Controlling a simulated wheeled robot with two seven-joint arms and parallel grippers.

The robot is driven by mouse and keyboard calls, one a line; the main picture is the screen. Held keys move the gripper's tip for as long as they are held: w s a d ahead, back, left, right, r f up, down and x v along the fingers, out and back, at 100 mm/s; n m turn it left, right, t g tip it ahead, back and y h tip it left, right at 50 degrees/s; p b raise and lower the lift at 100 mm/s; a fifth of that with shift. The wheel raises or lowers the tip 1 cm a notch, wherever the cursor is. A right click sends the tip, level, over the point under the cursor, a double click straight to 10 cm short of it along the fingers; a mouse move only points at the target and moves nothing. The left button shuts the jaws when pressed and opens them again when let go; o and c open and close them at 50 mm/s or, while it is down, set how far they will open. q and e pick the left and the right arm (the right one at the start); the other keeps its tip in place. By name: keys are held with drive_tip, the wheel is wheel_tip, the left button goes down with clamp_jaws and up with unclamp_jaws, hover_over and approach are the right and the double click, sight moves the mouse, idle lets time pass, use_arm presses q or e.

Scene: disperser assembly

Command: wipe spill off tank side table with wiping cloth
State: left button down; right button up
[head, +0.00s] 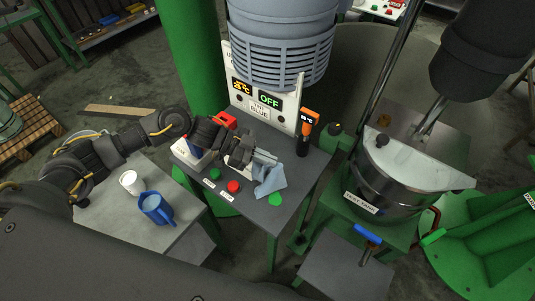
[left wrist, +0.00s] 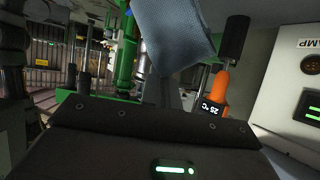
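The tank side table (head: 255,217) is a grey-topped table at the middle of the head view. A light blue wiping cloth (head: 270,181) hangs from my left gripper (head: 266,160) above its right part. The gripper is shut on the cloth. The cloth also shows at the top of the left wrist view (left wrist: 172,35). I cannot tell whether the cloth touches the table. My right gripper is not in view.
A green button (head: 215,174) and a red button (head: 233,186) sit near the table's front. An orange thermometer (head: 307,125) stands at the back; it also shows in the left wrist view (left wrist: 217,95). A blue mug (head: 156,208) and white cup (head: 131,183) stand left. A metal pot (head: 395,190) is right.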

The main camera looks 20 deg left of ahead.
use_arm(q)
wheel_tip(320, 180, down, 8)
drive_tip(key=b, duration=0.5)
drive_tip(key=shift+w+b, duration=0.1)
drive_tip(key=shift+b, duration=0.25)
drive_tip(key=shift+f, duration=0.5)
drive_tip(key=c, duration=2.1)
unclamp_jaws()
drive_tip(key=o, duration=1.5)
drive_tip(key=shift+f+b, duration=0.1)
drive_tip(key=shift+b, duration=0.2)
